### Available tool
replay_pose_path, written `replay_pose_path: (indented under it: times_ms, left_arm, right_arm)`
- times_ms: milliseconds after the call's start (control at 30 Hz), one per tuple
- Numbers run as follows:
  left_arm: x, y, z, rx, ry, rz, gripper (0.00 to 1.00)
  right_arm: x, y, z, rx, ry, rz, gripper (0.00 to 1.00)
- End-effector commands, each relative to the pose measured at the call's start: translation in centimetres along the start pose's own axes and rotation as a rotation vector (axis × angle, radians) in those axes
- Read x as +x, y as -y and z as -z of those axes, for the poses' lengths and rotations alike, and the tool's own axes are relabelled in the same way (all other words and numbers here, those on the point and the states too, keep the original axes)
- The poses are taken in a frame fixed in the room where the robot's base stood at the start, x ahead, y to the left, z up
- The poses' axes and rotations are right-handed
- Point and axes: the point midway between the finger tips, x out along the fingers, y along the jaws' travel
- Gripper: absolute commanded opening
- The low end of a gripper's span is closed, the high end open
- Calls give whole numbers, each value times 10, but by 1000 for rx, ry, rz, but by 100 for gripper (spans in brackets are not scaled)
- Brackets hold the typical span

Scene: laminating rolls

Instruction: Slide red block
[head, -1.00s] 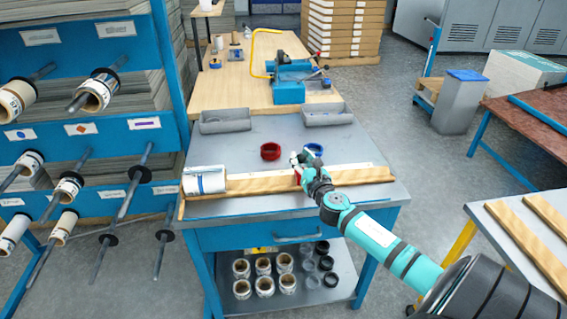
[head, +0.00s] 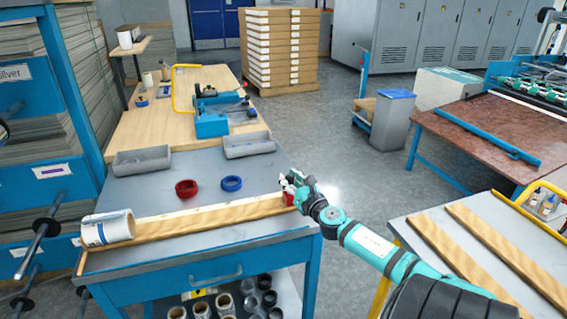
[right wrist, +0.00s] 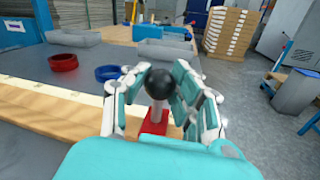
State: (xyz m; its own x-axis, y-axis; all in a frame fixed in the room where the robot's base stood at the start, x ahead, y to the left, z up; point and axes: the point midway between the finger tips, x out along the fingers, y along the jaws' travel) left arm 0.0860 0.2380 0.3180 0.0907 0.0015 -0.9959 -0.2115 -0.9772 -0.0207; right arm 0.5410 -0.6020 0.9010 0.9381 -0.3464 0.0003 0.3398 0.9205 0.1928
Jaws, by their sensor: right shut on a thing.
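The red block (head: 288,197) sits at the right end of a wooden rail (head: 200,220) on the grey workbench. In the right wrist view the red block (right wrist: 153,127) carries a post with a round black knob (right wrist: 160,82). My right gripper (head: 293,184) is shut on the knob, with its fingers (right wrist: 160,95) on both sides of it. A white roll (head: 107,229) lies at the rail's left end, away from the block. My left gripper is not in view.
A red ring (head: 186,188) and a blue ring (head: 231,183) lie behind the rail. Two grey trays (head: 141,162) (head: 249,145) stand at the bench's back. A side table with wooden strips (head: 448,246) is at the right.

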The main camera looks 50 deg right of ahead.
Motion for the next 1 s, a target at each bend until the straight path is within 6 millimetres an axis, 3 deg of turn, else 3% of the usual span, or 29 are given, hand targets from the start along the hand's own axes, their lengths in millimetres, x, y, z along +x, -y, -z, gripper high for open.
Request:
replay_pose_path:
  times_ms: [333,367,567,867,1000]
  left_arm:
    - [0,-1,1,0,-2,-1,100]
    - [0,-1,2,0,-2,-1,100]
    - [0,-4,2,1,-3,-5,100]
    - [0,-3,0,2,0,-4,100]
    - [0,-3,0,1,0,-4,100]
  right_arm:
    - [-2,1,6,-1,-11,0,0]
    - [-2,1,6,-1,-11,0,25]
    - [-1,1,4,-1,-7,0,51]
    - [-2,1,2,-1,-4,0,53]
    - [-13,1,4,0,-6,-1,53]
